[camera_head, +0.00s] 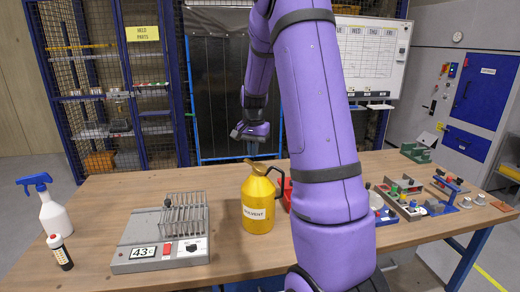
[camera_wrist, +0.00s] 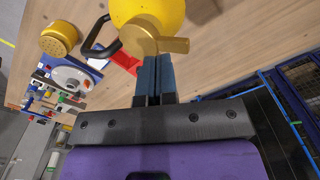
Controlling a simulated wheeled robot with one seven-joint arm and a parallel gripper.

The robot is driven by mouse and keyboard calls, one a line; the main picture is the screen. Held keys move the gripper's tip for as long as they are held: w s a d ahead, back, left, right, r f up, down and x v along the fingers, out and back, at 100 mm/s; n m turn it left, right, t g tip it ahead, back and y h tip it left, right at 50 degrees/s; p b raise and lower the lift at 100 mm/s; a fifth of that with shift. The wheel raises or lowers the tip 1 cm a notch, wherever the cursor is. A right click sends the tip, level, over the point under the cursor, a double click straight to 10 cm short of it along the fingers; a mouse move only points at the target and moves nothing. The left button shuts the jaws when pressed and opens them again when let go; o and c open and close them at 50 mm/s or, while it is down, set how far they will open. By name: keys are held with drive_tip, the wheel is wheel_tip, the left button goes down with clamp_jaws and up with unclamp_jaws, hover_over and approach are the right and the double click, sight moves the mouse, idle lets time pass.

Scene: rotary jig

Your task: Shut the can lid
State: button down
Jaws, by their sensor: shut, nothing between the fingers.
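The yellow solvent can (camera_head: 258,208) stands upright on the table, with a dark handle on its right side. Its brass-coloured lid (camera_head: 260,168) is on top. In the wrist view the can (camera_wrist: 155,10) is at the top edge, with the lid and its tab (camera_wrist: 140,36) in front of it. I cannot tell how far the lid is open. My gripper (camera_head: 252,152) is above the can in the head view. In the wrist view its blue fingers (camera_wrist: 155,58) are together and empty, with the tips right by the lid; contact is unclear.
A grey device with a wire rack (camera_head: 165,238) stands left of the can. Several small fixtures (camera_head: 405,200) fill the right side.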

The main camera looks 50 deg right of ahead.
drive_tip(key=shift+w+a+f+g+h, duration=0.15)
drive_tip(key=shift+w+a+f+g, duration=0.1)
drive_tip(key=shift+w+g, duration=0.15)
drive_tip(key=shift+w+a+f+g+h, duration=0.15)
drive_tip(key=shift+w+f+g, duration=0.1)
drive_tip(key=shift+w+g, duration=0.15)
drive_tip(key=shift+w+a+f+g+h, duration=0.3)
drive_tip(key=shift+w+f+g+h, duration=0.45)
drive_tip(key=shift+g, duration=0.45)
drive_tip(key=shift+w+a+f+g+h, duration=0.15)
drive_tip(key=shift+w+f+g+h, duration=0.15)
drive_tip(key=shift+f+g, duration=0.45)
drive_tip(key=shift+w+a+f+g+h, duration=0.2)
drive_tip(key=shift+f+g, duration=0.35)
drive_tip(key=shift+g, duration=0.4)
drive_tip(key=r, duration=0.3)
drive_tip(key=w+r, duration=0.1)
drive_tip(key=r, duration=0.1)
drive_tip(key=shift+a, duration=0.15)
approach(246, 159)
drive_tip(key=v, duration=0.3)
drive_tip(key=shift+w+r, duration=0.1)
drive_tip(key=shift+r, duration=0.15)
